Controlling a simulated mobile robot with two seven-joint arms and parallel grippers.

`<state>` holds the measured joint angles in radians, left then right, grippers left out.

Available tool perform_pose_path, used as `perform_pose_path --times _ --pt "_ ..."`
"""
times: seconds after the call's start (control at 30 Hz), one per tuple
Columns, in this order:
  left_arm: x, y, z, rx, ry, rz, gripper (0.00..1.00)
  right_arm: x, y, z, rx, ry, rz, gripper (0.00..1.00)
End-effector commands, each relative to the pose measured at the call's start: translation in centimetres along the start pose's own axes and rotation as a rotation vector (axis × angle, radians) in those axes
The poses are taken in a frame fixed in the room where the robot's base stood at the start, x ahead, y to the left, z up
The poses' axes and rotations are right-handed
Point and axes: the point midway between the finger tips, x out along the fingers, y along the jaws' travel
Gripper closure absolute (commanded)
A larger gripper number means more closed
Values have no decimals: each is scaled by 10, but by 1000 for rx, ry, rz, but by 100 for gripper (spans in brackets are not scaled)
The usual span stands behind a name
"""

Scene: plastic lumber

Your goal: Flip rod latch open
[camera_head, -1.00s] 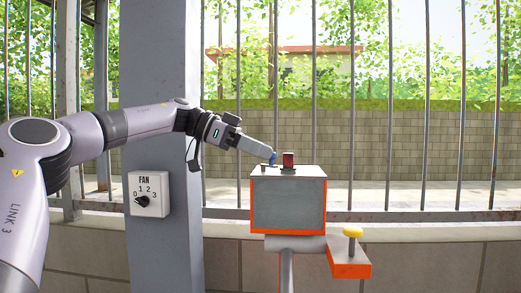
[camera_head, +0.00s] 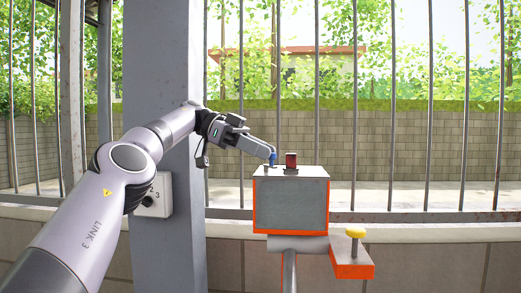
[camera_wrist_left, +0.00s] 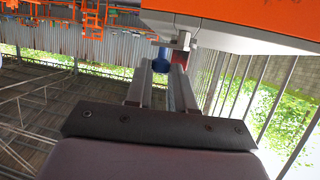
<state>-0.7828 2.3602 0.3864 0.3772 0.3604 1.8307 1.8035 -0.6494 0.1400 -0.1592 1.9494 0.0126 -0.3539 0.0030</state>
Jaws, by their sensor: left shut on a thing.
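A grey box (camera_head: 291,204) with orange edges stands in front of the fence. On its top, a small blue-tipped lever (camera_head: 272,158) stands beside a red block (camera_head: 291,158). I cannot tell for sure which part is the rod latch. My left gripper (camera_head: 268,151) reaches in from the left and is shut on the blue lever, just above the box top. In the left wrist view the blue tip (camera_wrist_left: 160,58) shows at the ends of the two fingers. The lever's lower part is hard to make out. My right gripper is not in view.
A grey post (camera_head: 164,60) stands left of the box, with a fan switch (camera_head: 154,200) partly hidden by my left arm. A yellow knob (camera_head: 355,232) sits on an orange-edged bracket (camera_head: 352,262) at the right. Fence bars rise behind.

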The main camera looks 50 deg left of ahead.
Motion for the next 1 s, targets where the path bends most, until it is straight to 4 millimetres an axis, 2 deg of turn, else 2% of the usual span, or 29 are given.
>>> perform_pose_path --times 0.77,0.8,0.83,0.87,1.0 --pt "-2 2 -1 25 9 25 100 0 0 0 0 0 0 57" --pt "-2 2 -1 25 8 26 68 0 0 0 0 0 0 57" --pt "-2 2 -1 25 8 26 58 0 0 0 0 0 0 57" --pt "-1 2 -1 24 8 26 53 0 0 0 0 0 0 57" --pt "-1 2 0 23 6 27 53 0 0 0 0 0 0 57"
